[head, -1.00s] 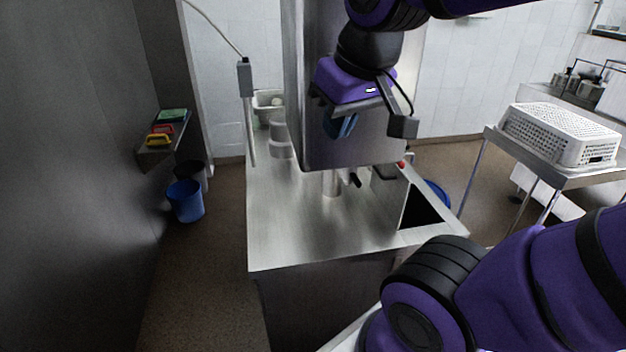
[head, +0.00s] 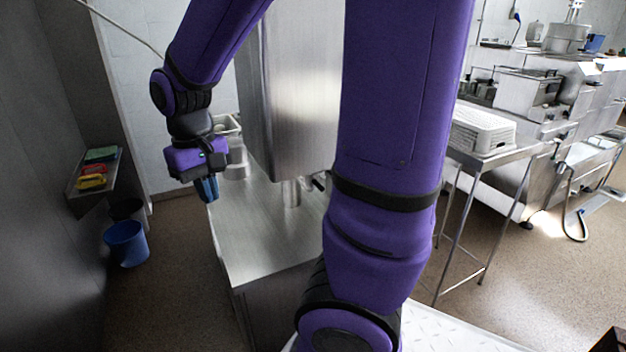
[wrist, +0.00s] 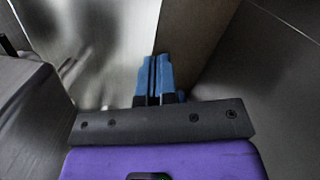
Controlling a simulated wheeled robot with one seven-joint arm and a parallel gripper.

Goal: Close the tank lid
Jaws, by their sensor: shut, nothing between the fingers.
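A tall steel box (head: 290,100), which may be the tank or its lid, stands raised over a steel counter (head: 250,240) in the head view. A short steel cylinder (head: 291,193) shows below it. I cannot tell a separate lid. My gripper (head: 208,190) is at the left of the box, over the counter's left edge, pointing down. Its blue fingers (wrist: 153,78) are together and empty in the wrist view, in front of a bright steel surface (wrist: 115,45). My own arm hides the right part of the box and counter.
A wall shelf with coloured brushes (head: 95,170) and a blue bucket (head: 126,243) are at the left. A white perforated basket (head: 480,130) sits on a steel table at the right. Floor is open left of the counter.

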